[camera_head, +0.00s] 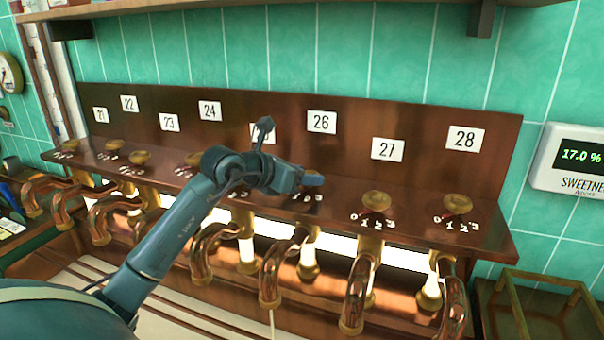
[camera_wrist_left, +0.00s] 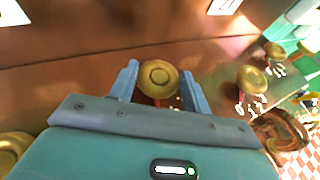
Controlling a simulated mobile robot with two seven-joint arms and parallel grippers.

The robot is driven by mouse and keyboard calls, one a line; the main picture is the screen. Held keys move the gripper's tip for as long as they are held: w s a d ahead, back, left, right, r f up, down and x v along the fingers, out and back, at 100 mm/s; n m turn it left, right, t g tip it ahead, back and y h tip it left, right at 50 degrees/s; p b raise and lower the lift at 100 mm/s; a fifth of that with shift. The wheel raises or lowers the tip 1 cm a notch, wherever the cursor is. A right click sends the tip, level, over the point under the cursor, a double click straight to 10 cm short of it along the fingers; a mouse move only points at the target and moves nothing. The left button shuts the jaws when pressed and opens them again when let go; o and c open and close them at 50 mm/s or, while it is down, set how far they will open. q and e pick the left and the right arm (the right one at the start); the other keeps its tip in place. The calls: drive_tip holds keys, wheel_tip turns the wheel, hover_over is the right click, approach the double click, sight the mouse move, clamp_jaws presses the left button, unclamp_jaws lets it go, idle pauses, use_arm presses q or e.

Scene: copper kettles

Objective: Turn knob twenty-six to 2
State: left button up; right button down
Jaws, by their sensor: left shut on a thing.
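Knob twenty-six (camera_head: 314,180) is a round brass knob on the copper ledge, below the white label 26 (camera_head: 321,122). My left gripper (camera_head: 308,181) reaches it from the left, and its body covers part of the knob in the head view. In the left wrist view, the knob (camera_wrist_left: 158,78) sits between the two blue fingers of my left gripper (camera_wrist_left: 163,88), which is shut on it. The digits around this knob are mostly hidden, so its setting cannot be read. My right gripper is not in view.
Knob twenty-seven (camera_head: 376,200) and knob twenty-eight (camera_head: 457,203) stand to the right on the same ledge, with digits in front of them. Curved copper spouts (camera_head: 357,295) hang below the ledge. A display (camera_head: 581,157) reading 17.0 % is on the tiled wall at right.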

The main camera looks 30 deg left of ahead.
use_arm(q)
drive_tip(key=shift+d+n+y, duration=0.25)
drive_tip(key=shift+n+y, duration=0.75)
drive_tip(key=shift+y, duration=0.2)
drive_tip(key=shift+f+n+y+b, duration=0.15)
drive_tip(key=shift+n+y+b, duration=0.25)
drive_tip(key=shift+y+b, duration=0.25)
drive_tip(key=shift+d+f+n+y+b, duration=0.1)
drive_tip(key=shift+n+y+b, duration=0.6)
drive_tip(key=shift+b, duration=0.45)
drive_tip(key=shift+y+b, duration=0.35)
drive_tip(key=shift+b, duration=0.3)
drive_tip(key=shift+n+y+b, duration=0.4)
drive_tip(key=shift+n+b, duration=0.2)
drive_tip(key=shift+b, duration=0.55)
drive_tip(key=shift+d+n+y+b, duration=0.1)
drive_tip(key=shift+n+y+b, duration=0.4)
drive_tip(key=shift+b, duration=0.65)
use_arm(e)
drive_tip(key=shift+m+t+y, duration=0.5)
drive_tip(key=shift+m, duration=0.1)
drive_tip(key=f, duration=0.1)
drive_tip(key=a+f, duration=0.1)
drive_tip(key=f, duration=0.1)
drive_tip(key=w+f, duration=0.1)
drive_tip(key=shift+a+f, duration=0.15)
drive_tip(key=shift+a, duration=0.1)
